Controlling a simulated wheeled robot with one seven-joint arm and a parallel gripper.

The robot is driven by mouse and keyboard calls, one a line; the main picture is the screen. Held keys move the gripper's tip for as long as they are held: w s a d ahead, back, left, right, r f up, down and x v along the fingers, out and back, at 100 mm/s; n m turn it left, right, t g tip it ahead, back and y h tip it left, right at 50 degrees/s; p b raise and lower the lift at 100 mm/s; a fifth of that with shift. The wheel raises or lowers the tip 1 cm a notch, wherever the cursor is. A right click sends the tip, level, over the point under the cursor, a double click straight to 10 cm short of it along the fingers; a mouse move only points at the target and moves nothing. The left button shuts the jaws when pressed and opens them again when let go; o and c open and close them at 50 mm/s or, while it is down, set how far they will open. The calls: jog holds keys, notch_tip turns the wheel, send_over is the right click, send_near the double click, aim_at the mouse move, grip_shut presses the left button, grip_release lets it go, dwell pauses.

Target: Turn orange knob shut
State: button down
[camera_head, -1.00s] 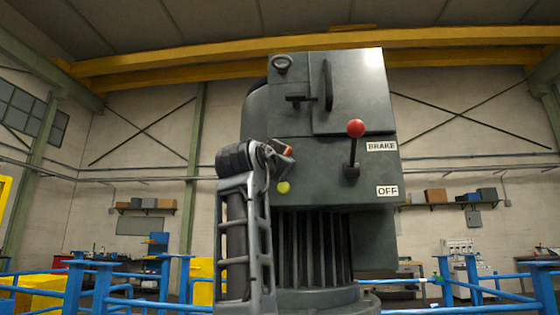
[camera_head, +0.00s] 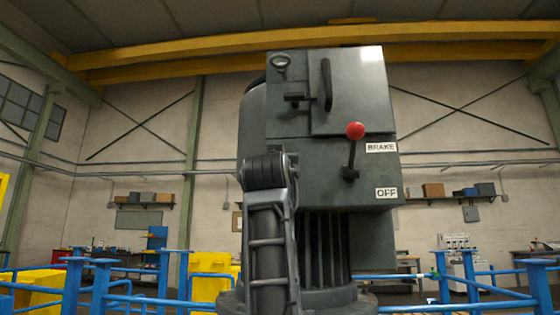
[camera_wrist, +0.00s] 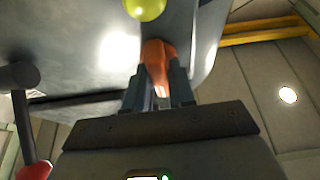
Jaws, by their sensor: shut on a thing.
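The orange knob (camera_wrist: 154,54) shows in the wrist view on the grey housing (camera_wrist: 75,50), between the two fingers of my gripper (camera_wrist: 158,84). My gripper is shut on the knob. In the head view my arm hides the knob and the gripper in front of the grey machine (camera_head: 350,90).
A yellow-green round button (camera_wrist: 145,8) sits close by the knob in the wrist view. A lever with a red ball (camera_head: 355,130) stands out from the machine beside the BRAKE (camera_head: 381,147) and OFF (camera_head: 386,192) labels. Blue railings (camera_head: 470,272) surround the area.

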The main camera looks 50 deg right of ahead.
jog(key=shift+f, duration=0.1)
jog(key=c, duration=1)
grip_release()
jog(key=shift+c, duration=0.2)
jog(key=b+v, duration=0.1)
jog(key=v, duration=0.6)
jog(key=shift+s+a+b, duration=0.2)
jog(key=shift+a+b, duration=0.1)
jog(key=shift+b, duration=0.1)
jog(key=shift+f, duration=0.1)
